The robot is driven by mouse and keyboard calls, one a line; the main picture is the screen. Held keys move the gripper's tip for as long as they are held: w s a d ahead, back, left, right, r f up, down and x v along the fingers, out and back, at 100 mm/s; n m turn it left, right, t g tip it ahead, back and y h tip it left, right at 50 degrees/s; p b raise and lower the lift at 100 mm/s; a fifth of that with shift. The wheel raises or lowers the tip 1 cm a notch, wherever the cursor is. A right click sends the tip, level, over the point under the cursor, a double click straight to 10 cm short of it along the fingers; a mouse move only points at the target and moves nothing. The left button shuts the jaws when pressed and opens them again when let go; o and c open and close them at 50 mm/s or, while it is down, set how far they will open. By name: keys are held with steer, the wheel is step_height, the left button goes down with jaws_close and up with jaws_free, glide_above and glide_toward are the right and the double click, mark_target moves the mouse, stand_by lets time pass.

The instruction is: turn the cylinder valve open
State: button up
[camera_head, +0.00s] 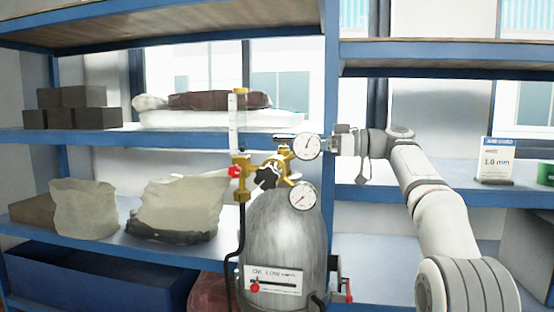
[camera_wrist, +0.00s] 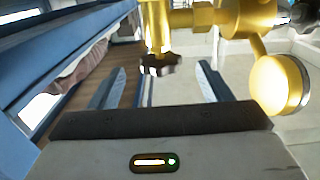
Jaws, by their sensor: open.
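A grey gas cylinder (camera_head: 285,235) stands upright in the head view with brass valve fittings (camera_head: 242,165) and two round gauges on top. A black hand knob (camera_head: 267,178) sits among the fittings. In the wrist view a dark knob (camera_wrist: 160,65) hangs on a brass stem, ahead of and between my fingers; I cannot tell whether it is the same knob. My gripper (camera_wrist: 155,78) is open, with nothing held between its fingers. In the head view it reaches in from the right beside the upper gauge (camera_head: 306,146), which hides part of it.
A brass-rimmed gauge (camera_wrist: 282,85) is close to the right finger in the wrist view. A clear flow tube (camera_head: 233,122) and a red knob (camera_head: 235,171) stand left of the valve. Blue shelves (camera_head: 180,137) with bags and dark blocks (camera_head: 70,107) are behind.

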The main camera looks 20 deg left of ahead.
mark_target(276, 141)
steer(key=a, duration=0.2)
steer(key=a+p, duration=0.1)
steer(key=a, duration=0.4)
steer(key=shift+s+a+p, duration=0.25)
steer(key=shift+a+p, duration=0.1)
steer(key=shift+a, duration=0.05)
steer(key=c, duration=1)
steer(key=shift+o, duration=0.2)
steer(key=shift+r, duration=0.1)
